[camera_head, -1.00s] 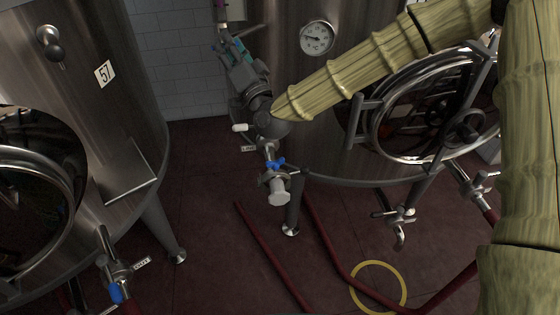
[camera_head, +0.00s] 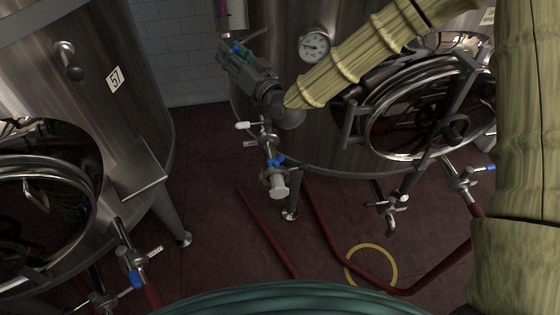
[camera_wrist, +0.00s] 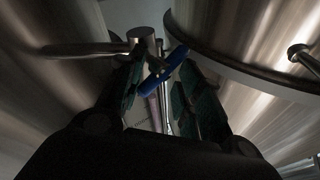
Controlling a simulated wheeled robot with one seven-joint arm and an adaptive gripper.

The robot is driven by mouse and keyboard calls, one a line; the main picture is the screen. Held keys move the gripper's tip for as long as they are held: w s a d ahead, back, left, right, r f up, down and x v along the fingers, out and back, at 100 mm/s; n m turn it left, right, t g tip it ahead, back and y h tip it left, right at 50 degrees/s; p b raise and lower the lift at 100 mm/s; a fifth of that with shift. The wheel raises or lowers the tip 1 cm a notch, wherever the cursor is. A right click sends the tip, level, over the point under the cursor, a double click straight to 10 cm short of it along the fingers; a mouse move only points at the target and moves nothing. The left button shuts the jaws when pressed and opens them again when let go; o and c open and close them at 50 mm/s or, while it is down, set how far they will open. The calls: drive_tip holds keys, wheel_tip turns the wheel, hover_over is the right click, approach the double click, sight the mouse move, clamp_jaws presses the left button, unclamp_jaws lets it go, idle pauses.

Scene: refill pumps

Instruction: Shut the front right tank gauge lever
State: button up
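In the wrist view a blue lever (camera_wrist: 163,72) lies slanted between my two fingers, on a fitting beside a thin upright tube. I cannot tell whether either finger touches it. My gripper (camera_wrist: 155,92) is open, its teal-padded fingers apart on either side of the lever. In the head view my gripper (camera_head: 232,50) points up and left at the left side of the tank with the dial (camera_head: 314,46). A purple upright tube (camera_head: 222,12) stands just beyond the fingertips. The lever is hard to make out there among the fingers.
A valve with a blue handle (camera_head: 274,161) hangs below my wrist. The tank's round hatch (camera_head: 415,115) is to the right. Tank 57 (camera_head: 115,79) stands at the left, with a gap of red floor between. Red hoses and a yellow ring (camera_head: 371,267) are on the floor.

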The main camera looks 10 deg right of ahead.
drive_tip(key=shift+a+r+n+g+p, duration=0.15)
drive_tip(key=shift+n+g+p, duration=0.5)
drive_tip(key=shift+p, duration=0.95)
drive_tip(key=shift+r+n+g+p, duration=0.25)
drive_tip(key=shift+n+p, duration=0.7)
drive_tip(key=shift+p, duration=1.05)
drive_tip(key=shift+n+g+h+p, duration=0.35)
drive_tip(key=shift+n+p, duration=0.35)
drive_tip(key=shift+p, duration=0.5)
drive_tip(key=f+b+v, duration=0.1)
drive_tip(key=b+v, duration=0.4)
drive_tip(key=v, duration=0.6)
drive_tip(key=shift+s+d+f+m+g+h+b, duration=0.55)
drive_tip(key=shift+s+f+g, duration=0.7)
drive_tip(key=shift+f, duration=3.05)
drive_tip(key=shift+s+d+f+m+g+h+b, duration=0.55)
drive_tip(key=shift+s+f, duration=1.25)
drive_tip(key=shift+f, duration=2.5)
drive_tip(key=shift+s+d+f+m+g+h+b, duration=0.3)
drive_tip(key=shift+s+d+f+g+h, duration=0.95)
drive_tip(key=shift+f, duration=3.05)
drive_tip(key=shift+s+a+y, duration=0.3)
drive_tip(key=shift+a+y, duration=0.1)
drive_tip(key=shift+a, duration=0.1)
